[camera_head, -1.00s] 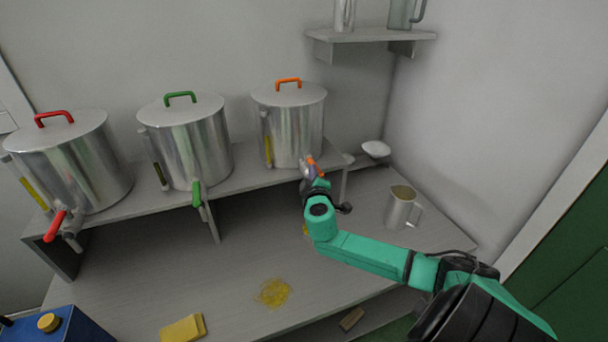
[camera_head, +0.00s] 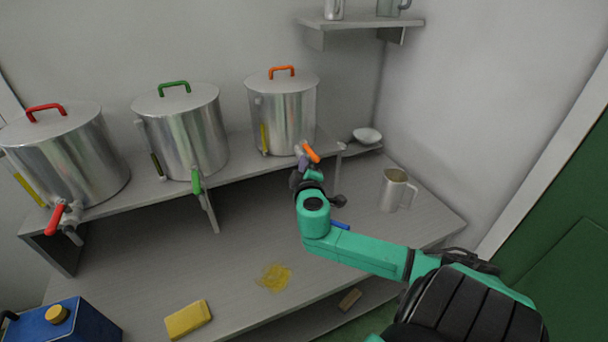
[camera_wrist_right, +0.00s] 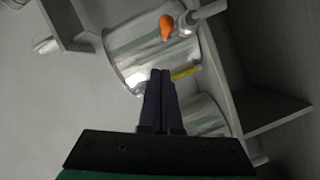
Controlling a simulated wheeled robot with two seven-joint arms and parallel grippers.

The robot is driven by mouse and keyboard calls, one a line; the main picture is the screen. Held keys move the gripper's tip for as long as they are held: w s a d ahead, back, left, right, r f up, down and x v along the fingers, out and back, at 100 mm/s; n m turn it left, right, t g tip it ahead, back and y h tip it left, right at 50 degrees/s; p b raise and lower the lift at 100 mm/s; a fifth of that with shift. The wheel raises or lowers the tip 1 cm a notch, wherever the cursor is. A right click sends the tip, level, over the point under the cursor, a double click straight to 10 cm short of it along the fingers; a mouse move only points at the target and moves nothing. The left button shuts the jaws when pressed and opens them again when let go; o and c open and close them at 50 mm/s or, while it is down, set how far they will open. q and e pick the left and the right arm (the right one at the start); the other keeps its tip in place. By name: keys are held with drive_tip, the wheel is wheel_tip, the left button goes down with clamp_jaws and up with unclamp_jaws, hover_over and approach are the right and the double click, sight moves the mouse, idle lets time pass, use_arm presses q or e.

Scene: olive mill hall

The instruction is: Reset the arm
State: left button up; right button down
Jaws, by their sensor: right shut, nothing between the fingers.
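My right arm (camera_head: 352,250) reaches in from the lower right of the head view. Its gripper (camera_head: 304,165) is in front of the rightmost steel tank (camera_head: 285,115), close to that tank's orange-handled tap (camera_head: 310,152). In the right wrist view the two dark fingers of the gripper (camera_wrist_right: 158,78) lie together with nothing between them. The orange tap handle (camera_wrist_right: 166,27) shows beyond the fingertips, apart from them in that picture. The gripper partly hides the area below the tap in the head view. My left gripper is not in view.
Steel tanks with green (camera_head: 195,180) and red (camera_head: 55,218) taps stand along the raised shelf. A metal jug (camera_head: 393,190) stands right of my arm. A yellow spill (camera_head: 274,277), a yellow sponge (camera_head: 188,319) and a blue can (camera_head: 62,326) are at the bench front.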

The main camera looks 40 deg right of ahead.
drive_tip(key=s+a+f+m+g+y, duration=0.3)
drive_tip(key=s+a+f+g+y, duration=0.7)
drive_tip(key=s+a+f, duration=0.95)
drive_tip(key=s+f+g, duration=0.1)
drive_tip(key=s+f, duration=0.1)
drive_tip(key=f, duration=1)
drive_tip(key=s+f, duration=0.2)
drive_tip(key=f, duration=1)
drive_tip(key=s+d+f+g, duration=0.1)
drive_tip(key=s+d+f, duration=0.1)
drive_tip(key=s+f, duration=1)
drive_tip(key=s, duration=0.4)
drive_tip(key=shift+f+n, duration=0.25)
drive_tip(key=shift+n, duration=0.05)
